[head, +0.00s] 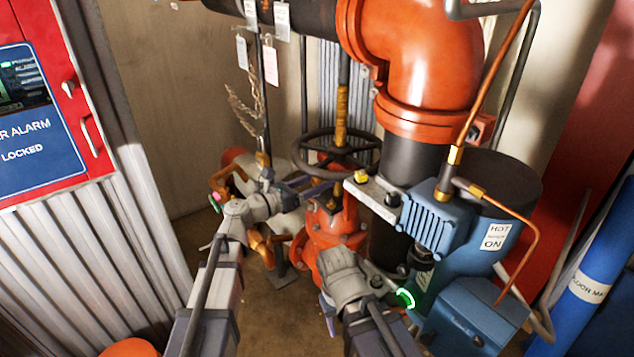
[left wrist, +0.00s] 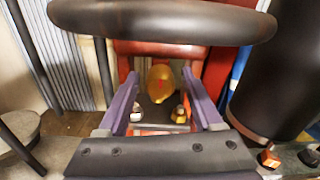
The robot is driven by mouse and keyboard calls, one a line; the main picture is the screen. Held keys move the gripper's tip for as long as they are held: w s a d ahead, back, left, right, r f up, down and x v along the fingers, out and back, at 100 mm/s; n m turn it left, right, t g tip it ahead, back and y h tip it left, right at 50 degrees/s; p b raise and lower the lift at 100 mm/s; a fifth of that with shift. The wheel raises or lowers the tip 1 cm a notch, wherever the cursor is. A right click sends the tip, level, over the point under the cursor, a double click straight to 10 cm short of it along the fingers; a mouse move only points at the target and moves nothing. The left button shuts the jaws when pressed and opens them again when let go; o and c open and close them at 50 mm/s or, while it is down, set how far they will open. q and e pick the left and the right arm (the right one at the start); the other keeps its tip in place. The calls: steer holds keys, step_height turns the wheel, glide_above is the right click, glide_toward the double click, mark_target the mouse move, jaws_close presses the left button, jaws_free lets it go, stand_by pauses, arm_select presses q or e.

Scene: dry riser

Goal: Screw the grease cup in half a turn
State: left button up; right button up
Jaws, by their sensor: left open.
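A rounded brass piece (left wrist: 161,83) that looks like the grease cup shows in the left wrist view. It stands on the red valve body (head: 330,232), under the handwheel (head: 335,150). My left gripper (head: 318,187) is open just below the handwheel rim. In the left wrist view its two purple fingers (left wrist: 165,108) stand left and right of the brass piece, and I see no contact. The cup is hidden or too small to tell in the head view. My right gripper (head: 330,315) is low in front of the valve, its fingertips mostly hidden by its own wrist.
The handwheel rim (left wrist: 160,22) crosses above the left fingers. Two nuts (left wrist: 135,112) sit near the cup's base. A blue pump (head: 440,222), a black pipe (head: 412,165) and a bolted plate (head: 372,195) crowd the right. A red alarm panel (head: 90,110) is at the left.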

arm_select(q)
steer(key=shift+c, duration=0.2)
jaws_close()
stand_by(0.3)
